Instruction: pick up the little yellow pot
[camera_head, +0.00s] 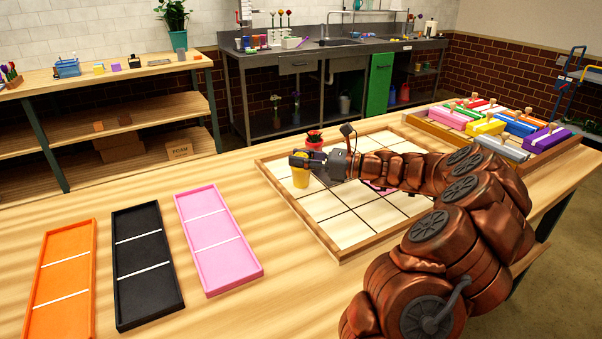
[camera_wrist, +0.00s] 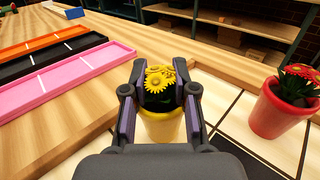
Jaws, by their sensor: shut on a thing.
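The little yellow pot (camera_head: 300,177) is at the left part of the gridded board in the head view. In the wrist view the yellow pot (camera_wrist: 163,128) holds yellow flowers (camera_wrist: 157,82) with dark leaves. My gripper (camera_head: 299,160) is shut on the pot, with one finger on each side of its upper part. In the wrist view the fingers (camera_wrist: 156,105) flank the flowers and rim. The pot looks upright. I cannot tell whether its base touches the board.
A red pot (camera_wrist: 277,110) with red flowers stands close to the right. Pink (camera_head: 218,240), black (camera_head: 146,265) and orange (camera_head: 63,285) trays lie to the left. The gridded board (camera_head: 340,250) has a raised wooden rim. A crate of coloured boxes (camera_head: 437,130) stands at the right.

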